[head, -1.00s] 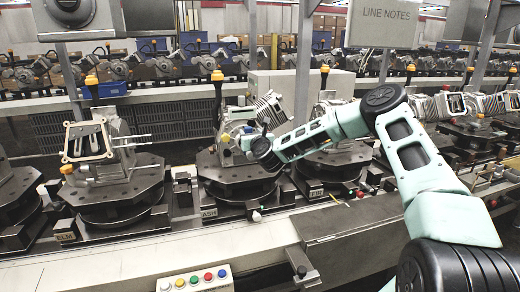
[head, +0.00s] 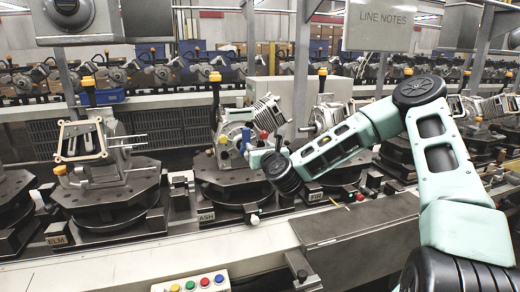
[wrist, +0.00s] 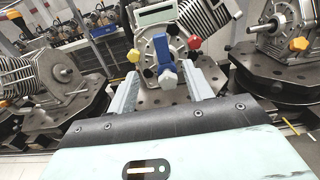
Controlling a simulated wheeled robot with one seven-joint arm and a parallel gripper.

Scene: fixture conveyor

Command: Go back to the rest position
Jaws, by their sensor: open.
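My gripper (wrist: 160,90) shows in the wrist view with its two grey fingers apart and nothing gripped. A blue lever (wrist: 161,48) with a pale end stands on the engine unit (wrist: 150,98) in line with the gap between the fingers; I cannot tell how far it is from them. Yellow, red and black knobs sit around it. In the head view my wrist is in front of the ASH fixture (head: 205,218). There the blue lever (head: 246,139) shows just left of my wrist, and the fingertips are hard to make out.
The ELM fixture (head: 57,236) and its engine with a square gasket frame (head: 80,140) stand to the left. The FIR fixture (head: 316,196) is to the right, behind my arm. A button box (head: 191,284) lies at the front edge. A LINE NOTES sign (head: 385,26) hangs above.

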